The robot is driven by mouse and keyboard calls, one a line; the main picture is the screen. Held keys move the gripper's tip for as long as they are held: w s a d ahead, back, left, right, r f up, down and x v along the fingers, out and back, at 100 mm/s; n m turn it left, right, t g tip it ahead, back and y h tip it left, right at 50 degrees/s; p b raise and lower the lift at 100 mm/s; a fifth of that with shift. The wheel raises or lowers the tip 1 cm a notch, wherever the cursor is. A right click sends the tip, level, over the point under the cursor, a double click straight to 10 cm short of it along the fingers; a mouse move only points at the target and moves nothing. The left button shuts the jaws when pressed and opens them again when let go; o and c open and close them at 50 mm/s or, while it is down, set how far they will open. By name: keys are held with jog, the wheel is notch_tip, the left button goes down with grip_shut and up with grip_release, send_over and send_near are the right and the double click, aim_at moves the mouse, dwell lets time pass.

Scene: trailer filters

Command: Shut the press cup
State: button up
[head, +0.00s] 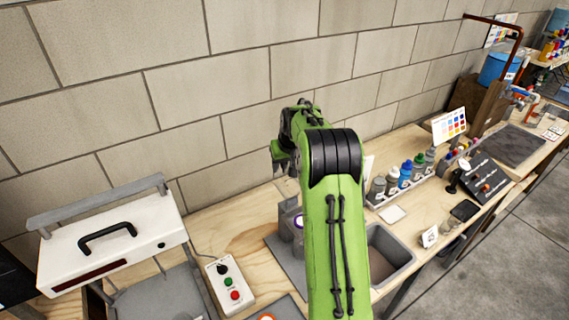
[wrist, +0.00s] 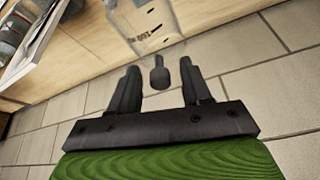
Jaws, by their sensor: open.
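I cannot tell for certain which thing is the press cup. A grey block-like device (head: 287,218) with a purple-ringed round part stands on the bench by the wall, partly hidden behind my green arm. In the wrist view a clear, see-through piece (wrist: 150,22) with small dark lettering shows ahead of the fingers. A short dark knob on a thin stem (wrist: 158,76) appears between the fingers; whether they touch it is unclear. My gripper (wrist: 159,68) is open, fingers apart. In the head view my gripper (head: 280,158) is raised above the bench near the wall, partly hidden by my wrist.
A white machine (head: 110,245) with a black handle stands at the left. A control box (head: 230,287) with green and red buttons sits nearby. A grey sink (head: 390,252) lies right of my arm. Several bottles (head: 405,175) stand in a tray further right. A block wall (head: 190,105) runs behind.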

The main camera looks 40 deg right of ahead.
grip_shut()
jog(key=shift+b, duration=0.35)
